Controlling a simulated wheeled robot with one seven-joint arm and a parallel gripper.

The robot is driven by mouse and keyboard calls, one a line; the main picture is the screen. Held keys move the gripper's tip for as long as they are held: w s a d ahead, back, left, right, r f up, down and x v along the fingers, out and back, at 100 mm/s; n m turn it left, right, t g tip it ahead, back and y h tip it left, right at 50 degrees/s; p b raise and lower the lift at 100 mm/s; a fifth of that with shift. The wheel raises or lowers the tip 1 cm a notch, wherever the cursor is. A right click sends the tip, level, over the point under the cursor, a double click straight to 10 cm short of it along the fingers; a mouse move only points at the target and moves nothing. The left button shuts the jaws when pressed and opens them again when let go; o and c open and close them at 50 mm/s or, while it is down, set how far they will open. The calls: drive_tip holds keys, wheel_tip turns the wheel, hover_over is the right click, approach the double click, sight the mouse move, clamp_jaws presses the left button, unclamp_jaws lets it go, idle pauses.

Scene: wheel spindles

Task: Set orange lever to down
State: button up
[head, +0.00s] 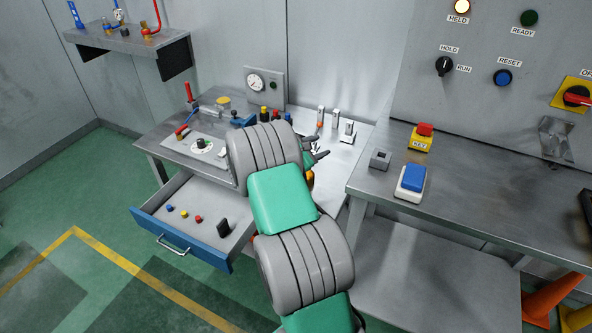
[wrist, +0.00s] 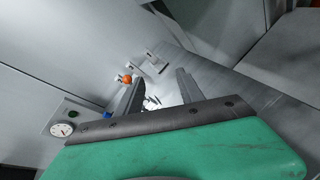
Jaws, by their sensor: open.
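The orange lever shows as a round orange knob in the wrist view (wrist: 127,79), just beyond and left of the left fingertip. In the head view the orange lever (head: 320,124) is a small orange spot at the foot of a pale upright plate at the back of the left bench. I cannot tell its exact setting. My gripper (wrist: 160,85) is open, with nothing between its fingers, and looks apart from the knob. In the head view my gripper (head: 319,156) is partly hidden behind my arm, in front of the levers.
Two more pale levers stand right of the orange one, one of them a white lever (head: 348,131). A pressure gauge (head: 257,83) stands at the back. A blue-fronted drawer (head: 180,245) is open below the bench. A second bench (head: 480,165) with buttons is at right.

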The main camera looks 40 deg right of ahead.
drive_tip(key=a+r+m+t+y, duration=0.1)
drive_tip(key=a+m+y, duration=0.4)
drive_tip(key=a, duration=0.9)
drive_tip(key=shift+s+a+r+m, duration=0.15)
drive_tip(key=shift+s+r+m, duration=0.25)
drive_tip(key=shift+m, duration=0.4)
drive_tip(key=shift+w, duration=0.1)
